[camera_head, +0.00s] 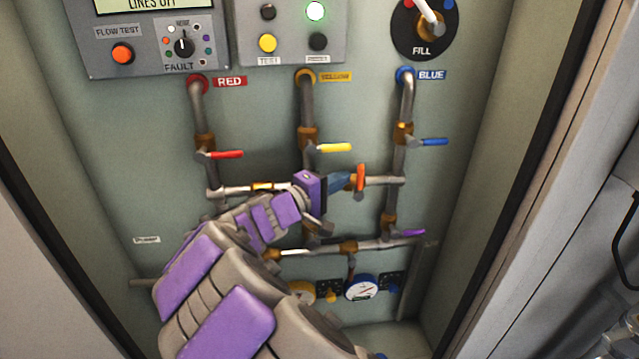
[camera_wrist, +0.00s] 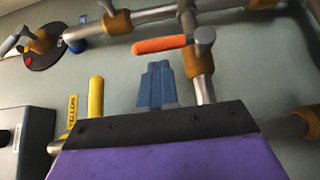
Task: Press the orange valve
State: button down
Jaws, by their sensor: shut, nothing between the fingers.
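The orange valve handle (camera_head: 360,178) stands upright on the cross pipe between the yellow and blue lines. It also shows in the wrist view (camera_wrist: 160,45), lying nearly level and joined to a grey stem at its right end. My gripper (camera_head: 343,181) reaches in from the lower left, its blue fingers just left of the handle in the head view. In the wrist view the blue fingers (camera_wrist: 156,82) are together, with nothing between them. Their tips point at the handle, with a small gap of wall showing between. Contact cannot be seen in the head view.
Red (camera_head: 225,154), yellow (camera_head: 334,148), blue (camera_head: 433,142) and purple (camera_head: 408,233) valve handles surround the pipes. A gauge (camera_head: 361,287) sits below. Control panels (camera_head: 150,60) and the FILL dial (camera_head: 424,30) are above. Bay walls close both sides.

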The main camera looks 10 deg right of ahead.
jog(key=shift+d, duration=0.4)
jog(key=shift+d+r+y, duration=0.15)
jog(key=shift+d+y, duration=0.05)
jog(key=shift+y, duration=0.1)
jog(key=shift+m, duration=0.3)
